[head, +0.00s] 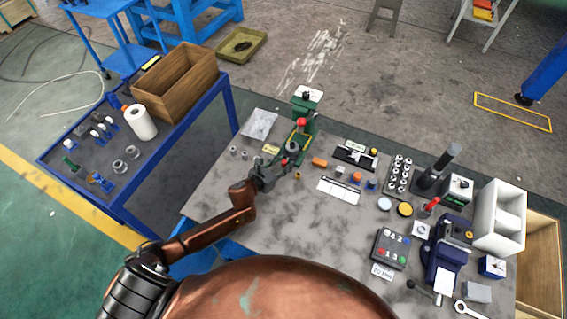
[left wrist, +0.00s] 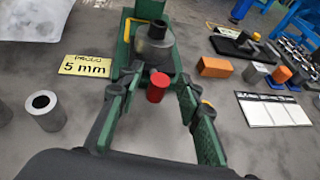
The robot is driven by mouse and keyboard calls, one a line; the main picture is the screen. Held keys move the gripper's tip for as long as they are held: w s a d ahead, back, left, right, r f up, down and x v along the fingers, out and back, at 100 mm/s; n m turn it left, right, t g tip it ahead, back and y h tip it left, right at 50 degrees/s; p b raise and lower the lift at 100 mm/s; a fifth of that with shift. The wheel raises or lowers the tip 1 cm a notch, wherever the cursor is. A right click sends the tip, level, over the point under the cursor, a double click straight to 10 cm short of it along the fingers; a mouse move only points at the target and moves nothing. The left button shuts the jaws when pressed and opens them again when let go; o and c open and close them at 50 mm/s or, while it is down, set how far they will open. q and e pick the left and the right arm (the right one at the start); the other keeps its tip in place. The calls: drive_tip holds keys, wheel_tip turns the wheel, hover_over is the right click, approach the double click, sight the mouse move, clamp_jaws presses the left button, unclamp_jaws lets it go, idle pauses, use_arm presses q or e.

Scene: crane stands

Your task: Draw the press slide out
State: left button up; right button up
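The green press (head: 305,104) stands at the back of the grey table, with a red-topped lever. In the left wrist view its green base (left wrist: 126,50) carries a dark round block (left wrist: 153,46). A small red knob (left wrist: 157,87) sits at the near side of that block; I take it to be the slide's knob. My left gripper (head: 283,166) is at the near side of the press. In the left wrist view its two green-padded fingers (left wrist: 158,82) are apart, one on each side of the red knob, with gaps visible. My right gripper is not in view.
A "5 mm" sign (left wrist: 85,66) and a hollow grey cylinder (left wrist: 46,110) stand left of the gripper. An orange block (left wrist: 215,67) and a white card (left wrist: 272,110) lie to the right. A blue vise (head: 443,250) stands at the table's right. Bare tabletop lies at front left.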

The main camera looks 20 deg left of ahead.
use_arm(q)
drive_tip(key=v, duration=1.2)
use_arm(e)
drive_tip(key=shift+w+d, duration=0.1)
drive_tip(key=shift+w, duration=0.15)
use_arm(q)
drive_tip(key=shift+f, duration=0.1)
